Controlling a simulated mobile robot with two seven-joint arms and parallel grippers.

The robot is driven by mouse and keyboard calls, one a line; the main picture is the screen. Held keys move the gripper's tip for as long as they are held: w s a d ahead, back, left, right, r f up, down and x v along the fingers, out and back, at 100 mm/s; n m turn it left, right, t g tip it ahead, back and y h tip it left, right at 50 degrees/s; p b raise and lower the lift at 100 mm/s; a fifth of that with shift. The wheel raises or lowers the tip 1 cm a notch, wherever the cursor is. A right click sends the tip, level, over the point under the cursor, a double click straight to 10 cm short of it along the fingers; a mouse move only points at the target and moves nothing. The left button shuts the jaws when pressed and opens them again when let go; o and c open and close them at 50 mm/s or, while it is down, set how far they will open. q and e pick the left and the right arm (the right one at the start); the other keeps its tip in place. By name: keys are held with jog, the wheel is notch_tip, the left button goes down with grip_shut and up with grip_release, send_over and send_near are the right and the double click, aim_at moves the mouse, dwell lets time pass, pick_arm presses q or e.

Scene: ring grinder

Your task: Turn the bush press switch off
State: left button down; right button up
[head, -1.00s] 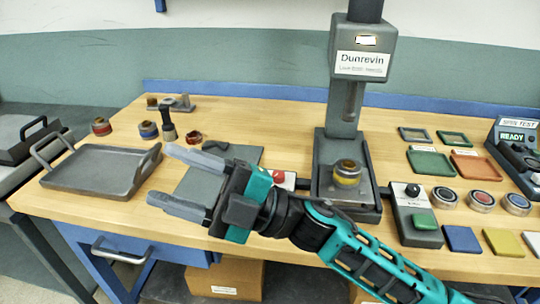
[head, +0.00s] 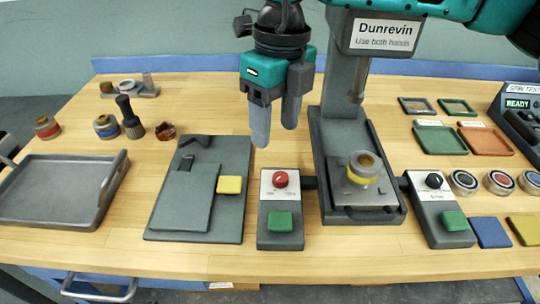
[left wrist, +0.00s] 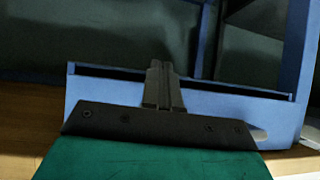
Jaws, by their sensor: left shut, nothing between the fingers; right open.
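The bush press (head: 345,110) stands at the middle, with a "Dunrevin / Use both hands" sign. Left of its base is a grey control box (head: 270,220) with a red knob (head: 280,179) on a pale plate and a green button (head: 280,221). Right of it is another box (head: 450,235) with a black knob (head: 434,180) and a green button. The knob labels are too small to read. My right gripper (head: 275,132) points down, open and empty, its fingertips above the red knob in the picture, apart from it. My left gripper (left wrist: 161,68) shows shut and empty in the left wrist view.
A ringed part (head: 361,180) sits on the press base. A dark board (head: 225,215) with a yellow block (head: 230,185) lies left of the red-knob box. A grey tray (head: 60,195) is further left. Coloured trays and round parts stand at the right. Bare wood lies along the front.

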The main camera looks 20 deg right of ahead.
aim_at(280, 175)
jog(key=shift+h, duration=0.3)
jog(key=f, duration=0.4)
jog(key=d+f, duration=0.1)
jog(key=f, duration=0.3)
jog(key=w+f, duration=0.1)
jog(key=f, duration=0.3)
jog(key=shift+d, duration=0.15)
jog(key=shift+c, duration=0.5)
jog(key=c, duration=1)
jog(key=shift+o, duration=0.2)
